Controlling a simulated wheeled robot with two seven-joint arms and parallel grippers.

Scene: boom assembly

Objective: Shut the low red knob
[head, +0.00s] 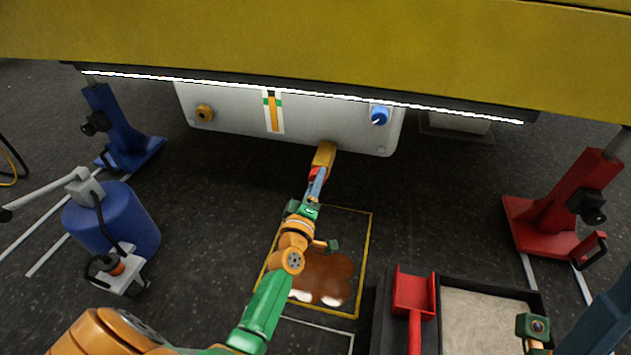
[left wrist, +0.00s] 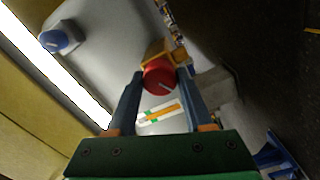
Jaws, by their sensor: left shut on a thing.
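The low red knob (head: 314,173) sits under a brass-coloured valve body (head: 324,154) at the lower edge of a pale tank. In the left wrist view the red knob (left wrist: 159,77) shows its round face with a pale line across it. My left gripper (head: 317,183) reaches up from below, and its two blue-grey fingers (left wrist: 156,88) are closed on the knob's two sides. The fingers hide part of the knob in the head view.
The tank carries a blue knob (head: 379,115), a brass fitting (head: 204,113) and a striped gauge (head: 273,112). A yellow boom (head: 330,45) hangs above. A brown spill (head: 325,275) lies below. Blue (head: 118,125) and red (head: 555,215) stands flank the tank. A sand tray (head: 485,284) stands at lower right.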

